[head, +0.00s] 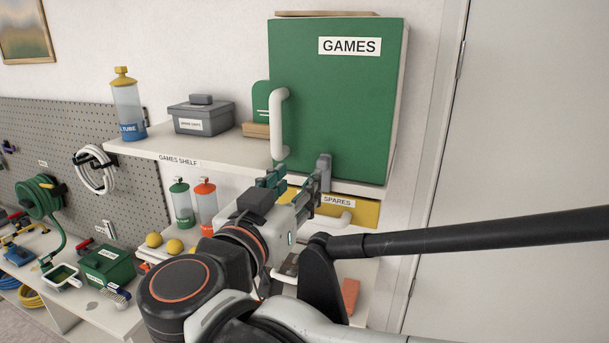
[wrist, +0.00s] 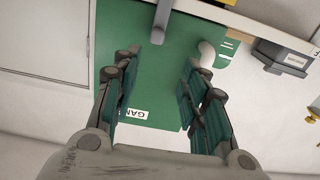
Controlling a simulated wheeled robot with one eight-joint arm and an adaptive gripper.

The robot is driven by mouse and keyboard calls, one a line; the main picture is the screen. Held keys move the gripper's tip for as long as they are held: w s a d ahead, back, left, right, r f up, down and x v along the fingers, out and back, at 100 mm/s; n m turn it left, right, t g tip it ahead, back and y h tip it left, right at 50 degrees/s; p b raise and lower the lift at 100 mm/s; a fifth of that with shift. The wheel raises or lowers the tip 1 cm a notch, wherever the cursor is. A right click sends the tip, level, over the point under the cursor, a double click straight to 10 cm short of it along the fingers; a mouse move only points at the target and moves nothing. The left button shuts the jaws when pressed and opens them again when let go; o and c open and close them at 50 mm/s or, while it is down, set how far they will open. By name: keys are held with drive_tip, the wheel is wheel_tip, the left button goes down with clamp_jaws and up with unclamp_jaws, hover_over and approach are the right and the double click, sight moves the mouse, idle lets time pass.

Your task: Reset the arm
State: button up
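My arm reaches forward from the bottom of the head view. My gripper (head: 298,178) is raised in front of the shelf unit, just below the closed-looking green GAMES door (head: 340,110). In the wrist view, the two fingers of my gripper (wrist: 162,62) stand wide apart with nothing between them. The green GAMES door (wrist: 155,85) shows through the gap. The white door handle (head: 279,123) is above and left of the gripper in the head view; whether any finger touches the door cannot be told.
A shelf (head: 165,149) holds a blue-and-yellow tube (head: 129,103) and a grey box (head: 202,117). A yellow SPARES drawer (head: 362,211) sits below the green door. Green and orange bottles (head: 182,204) stand behind the arm. A workbench with a green box (head: 107,265) is at left.

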drive_tip(key=shift+v, duration=0.75)
drive_tip(key=w+d+f+n+g+b, duration=0.1)
drive_tip(key=d+f+g+b, duration=0.3)
drive_tip(key=d+f+b, duration=0.55)
drive_tip(key=s+d+f+n+g+y+b, duration=0.1)
drive_tip(key=f+b, duration=0.5)
drive_tip(key=f, duration=0.7)
drive_tip(key=s+d+f+n+g+y+b, duration=0.1)
drive_tip(key=s+d+f+g+y+b, duration=0.2)
drive_tip(key=f, duration=1.1)
drive_tip(key=s+d+f+g+y+b, duration=0.1)
drive_tip(key=s+d+f+y+b, duration=0.1)
drive_tip(key=s+d+f+b, duration=0.3)
drive_tip(key=shift+s+d+f+n+g+b, duration=0.4)
drive_tip(key=shift+d+f+b, duration=1.9)
drive_tip(key=shift+f, duration=2)
drive_tip(key=shift+a, duration=0.1)
